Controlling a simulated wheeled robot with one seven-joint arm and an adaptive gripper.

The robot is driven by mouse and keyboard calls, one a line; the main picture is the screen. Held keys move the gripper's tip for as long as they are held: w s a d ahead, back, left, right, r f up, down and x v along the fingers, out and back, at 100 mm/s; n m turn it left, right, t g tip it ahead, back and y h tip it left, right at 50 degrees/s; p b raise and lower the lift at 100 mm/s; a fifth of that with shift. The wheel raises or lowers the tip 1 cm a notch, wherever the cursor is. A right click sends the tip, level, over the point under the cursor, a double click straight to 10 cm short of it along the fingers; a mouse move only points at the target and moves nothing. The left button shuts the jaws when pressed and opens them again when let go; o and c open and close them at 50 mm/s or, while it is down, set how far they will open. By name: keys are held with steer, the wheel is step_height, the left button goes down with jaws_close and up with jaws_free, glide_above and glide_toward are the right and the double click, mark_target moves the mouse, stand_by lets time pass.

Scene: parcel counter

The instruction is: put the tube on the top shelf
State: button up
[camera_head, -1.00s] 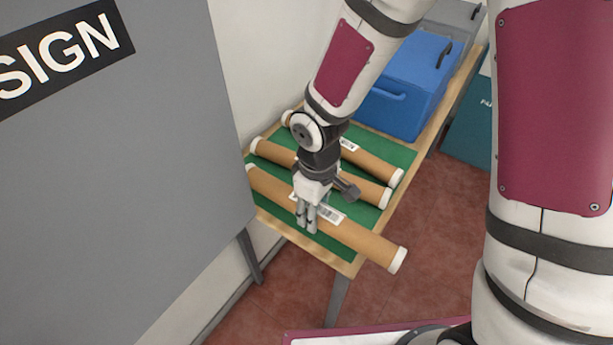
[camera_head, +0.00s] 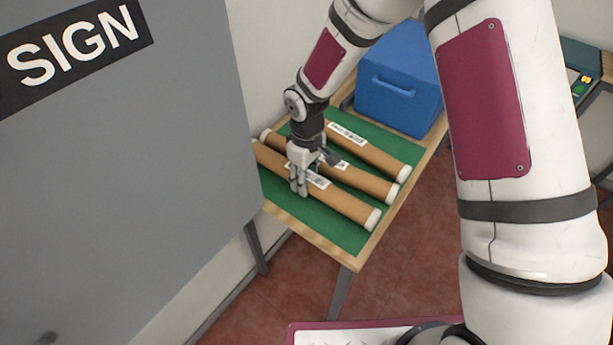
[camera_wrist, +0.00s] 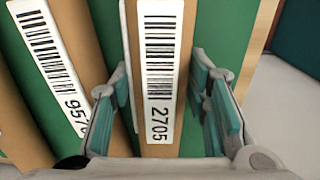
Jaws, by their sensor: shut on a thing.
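Three brown cardboard tubes with white end caps and barcode labels lie side by side on a green mat (camera_head: 315,215). My gripper (camera_head: 299,190) is shut on the front tube (camera_head: 345,203), around its middle by the label. In the wrist view this tube (camera_wrist: 160,144) is labelled 2705 and runs between my teal-padded fingers (camera_wrist: 165,110). The middle tube (camera_head: 355,180) lies close behind it, and its label shows partly in the wrist view. The back tube (camera_head: 370,151) is farthest away. Whether the held tube touches the mat is unclear. No shelf is visible.
A blue box (camera_head: 402,95) stands at the table's far end. A large grey panel with a SIGN label (camera_head: 75,45) stands close on the left. The wooden table edge (camera_head: 365,245) borders the mat; reddish floor (camera_head: 410,260) is open to the right.

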steer(key=shift+f, duration=0.15)
steer(key=o, duration=1.1)
step_height(320, 180, up, 12)
steer(key=shift+r, duration=0.2)
